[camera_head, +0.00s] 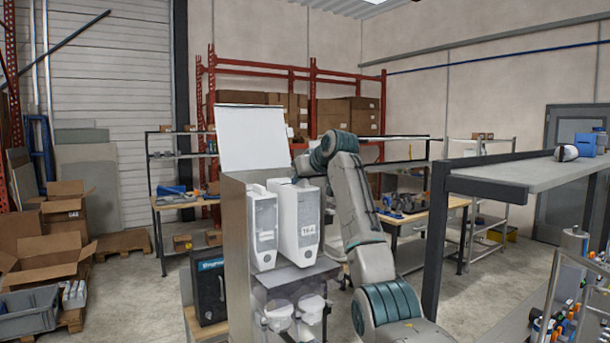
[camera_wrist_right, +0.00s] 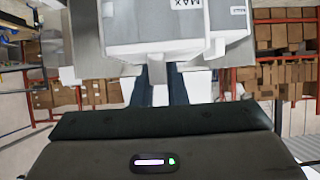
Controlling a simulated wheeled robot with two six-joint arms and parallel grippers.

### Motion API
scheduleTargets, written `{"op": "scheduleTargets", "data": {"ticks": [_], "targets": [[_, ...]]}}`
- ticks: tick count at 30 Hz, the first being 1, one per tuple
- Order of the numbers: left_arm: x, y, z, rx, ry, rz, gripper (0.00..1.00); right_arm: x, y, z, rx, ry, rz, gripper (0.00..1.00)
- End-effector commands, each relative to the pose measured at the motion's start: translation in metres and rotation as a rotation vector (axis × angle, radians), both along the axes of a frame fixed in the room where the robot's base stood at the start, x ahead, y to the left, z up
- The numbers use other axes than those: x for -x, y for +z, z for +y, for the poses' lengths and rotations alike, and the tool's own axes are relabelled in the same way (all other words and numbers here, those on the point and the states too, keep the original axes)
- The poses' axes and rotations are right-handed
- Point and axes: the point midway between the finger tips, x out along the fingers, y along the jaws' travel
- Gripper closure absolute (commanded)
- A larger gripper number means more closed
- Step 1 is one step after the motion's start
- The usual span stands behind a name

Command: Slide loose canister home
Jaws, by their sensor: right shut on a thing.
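A steel dispenser cabinet (camera_head: 235,225) stands in the middle of the head view. Two upright white canisters sit side by side in it: the left canister (camera_head: 262,225) and the right canister (camera_head: 298,225), which carries a label and stands further forward. My right arm reaches over from the right to behind the top of the right canister, which mostly hides the gripper. In the right wrist view my right gripper (camera_wrist_right: 158,92) is shut on a narrow grey handle (camera_wrist_right: 157,72) of a canister (camera_wrist_right: 150,30) marked MAX. A second canister (camera_wrist_right: 230,15) shows beside it. My left gripper is out of view.
A white lid panel (camera_head: 252,138) stands raised above the cabinet. Two white dispensing outlets (camera_head: 278,315) sit below the canisters. A grey shelf on dark posts (camera_head: 530,178) rises at the right, close to my arm. Cardboard boxes (camera_head: 45,265) stand at the far left.

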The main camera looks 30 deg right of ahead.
Motion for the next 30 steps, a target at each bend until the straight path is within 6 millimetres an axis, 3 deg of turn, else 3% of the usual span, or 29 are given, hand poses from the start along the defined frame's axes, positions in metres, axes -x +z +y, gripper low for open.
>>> {"op": "scheduleTargets", "data": {"ticks": [3,13,30], "targets": [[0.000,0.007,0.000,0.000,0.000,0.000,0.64,-0.008,0.002,0.001,0.000,0.000,-0.001,1.00],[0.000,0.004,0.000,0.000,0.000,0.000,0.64,-0.030,0.000,0.003,0.000,0.000,-0.003,1.00],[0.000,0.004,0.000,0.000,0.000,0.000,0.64,-0.036,-0.004,0.004,0.000,-0.001,-0.003,1.00]]}}
